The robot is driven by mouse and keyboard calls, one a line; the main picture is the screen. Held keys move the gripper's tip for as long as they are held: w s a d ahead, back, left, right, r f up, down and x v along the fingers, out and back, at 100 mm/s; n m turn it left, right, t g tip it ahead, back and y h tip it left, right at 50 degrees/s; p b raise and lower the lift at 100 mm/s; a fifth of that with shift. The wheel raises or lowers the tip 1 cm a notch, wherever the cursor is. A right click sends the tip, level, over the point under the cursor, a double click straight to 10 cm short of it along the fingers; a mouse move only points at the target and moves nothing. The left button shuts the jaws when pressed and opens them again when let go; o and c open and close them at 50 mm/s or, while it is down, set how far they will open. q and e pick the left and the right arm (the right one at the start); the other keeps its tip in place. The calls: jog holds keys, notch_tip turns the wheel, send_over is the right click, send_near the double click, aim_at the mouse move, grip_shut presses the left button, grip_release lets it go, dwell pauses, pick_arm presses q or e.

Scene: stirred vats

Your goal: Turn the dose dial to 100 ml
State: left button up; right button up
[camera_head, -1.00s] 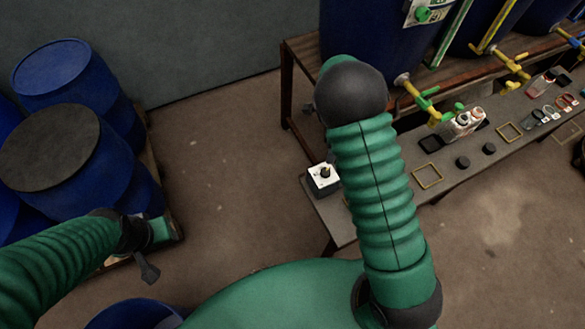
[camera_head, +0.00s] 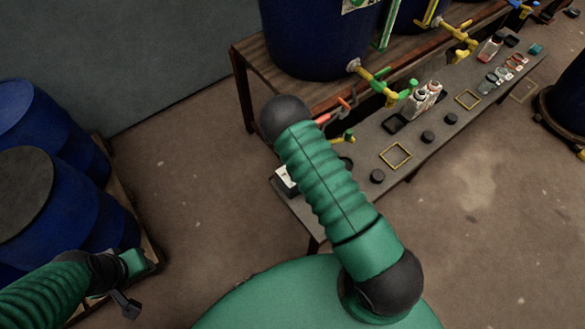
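The dose dial (camera_head: 285,180) is a small white box at the near left end of the low bench. My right arm covers most of it, and its knob and scale cannot be read. My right arm crosses the middle of the view, its dark joint just above the dial. My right gripper is hidden behind this arm. My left arm comes in at the lower left, beside the pallet with blue barrels. A small grey part at its end, seemingly my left gripper (camera_head: 128,305), hangs over the floor away from the dial; its opening is unclear.
Blue vats (camera_head: 318,40) with coloured taps stand on a wooden rack (camera_head: 258,55). The bench (camera_head: 425,150) below holds a yellow square frame (camera_head: 395,156), dark round pieces, and bottles (camera_head: 425,97). Blue barrels (camera_head: 75,215) stand at left. The floor between is clear.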

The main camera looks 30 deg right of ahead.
jog(key=shift+d+f, duration=0.3)
jog(key=shift+a+r, duration=0.2)
jog(key=shift+a, duration=0.2)
jog(key=shift+c, duration=0.9)
jog(key=shift+a+r, duration=0.1)
jog(key=shift+a, duration=0.2)
jog(key=c, duration=0.5)
jog(key=shift+c, duration=1)
jog(key=shift+d, duration=0.1)
jog(key=shift+c, duration=1.2)
jog(key=shift+s+d, duration=0.15)
jog(key=shift+d, duration=0.1)
grip_shut()
pick_arm(q)
jog(key=shift+s, duration=0.1)
jog(key=shift+a, duration=0.2)
